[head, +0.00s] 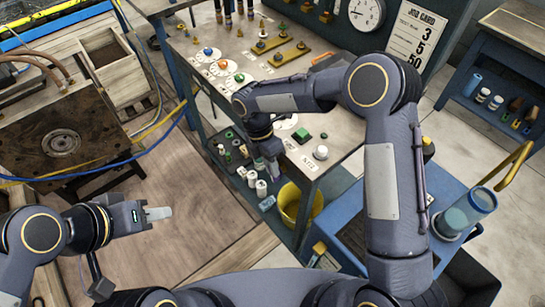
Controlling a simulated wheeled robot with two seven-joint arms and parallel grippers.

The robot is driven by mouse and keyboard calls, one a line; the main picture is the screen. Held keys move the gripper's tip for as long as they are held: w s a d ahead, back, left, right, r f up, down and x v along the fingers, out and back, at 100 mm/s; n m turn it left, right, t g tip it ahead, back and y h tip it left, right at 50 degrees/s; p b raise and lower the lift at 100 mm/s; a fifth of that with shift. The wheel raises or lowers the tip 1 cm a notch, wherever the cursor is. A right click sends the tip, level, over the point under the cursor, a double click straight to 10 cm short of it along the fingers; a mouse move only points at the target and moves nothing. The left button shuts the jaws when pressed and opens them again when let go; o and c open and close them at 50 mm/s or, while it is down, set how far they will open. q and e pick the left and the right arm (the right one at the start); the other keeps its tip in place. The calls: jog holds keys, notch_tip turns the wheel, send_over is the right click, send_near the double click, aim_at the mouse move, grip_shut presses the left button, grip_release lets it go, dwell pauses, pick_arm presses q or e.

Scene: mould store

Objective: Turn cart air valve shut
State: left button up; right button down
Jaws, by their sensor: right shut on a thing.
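My right arm arches over the workbench (342,150), and my right gripper (273,170) points down at the bench's front edge, above the lower shelf. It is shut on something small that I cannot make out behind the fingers. A blue cart (450,180) with a yellow handle (515,166) stands at the right, partly hidden by my right arm. I cannot pick out its air valve.
A clear cylinder (470,210) stands at the cart's right side. A yellow bucket (292,200) sits under the bench. Orange, blue and green knobs (222,65) on white dials are on the bench. Open wooden floor lies between.

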pick_arm(q)
jog(key=shift+r+p, duration=0.75)
jog(key=shift+r, duration=0.4)
pick_arm(e)
jog(key=shift+w+a+g+h, duration=0.1)
jog(key=shift+g+h, duration=0.3)
jog(key=shift+g, duration=0.15)
jog(key=shift+w+a+g+h, duration=0.1)
jog(key=shift+g+h, duration=0.3)
jog(key=shift+g, duration=0.15)
jog(key=shift+f, duration=0.1)
jog(key=c, duration=1.5)
grip_release()
jog(key=shift+o, duration=0.2)
pick_arm(q)
jog(key=shift+f+b, duration=0.35)
pick_arm(e)
jog(key=v, duration=0.7)
jog(key=shift+w+a+r, duration=0.15)
jog(key=shift+w+r, duration=0.1)
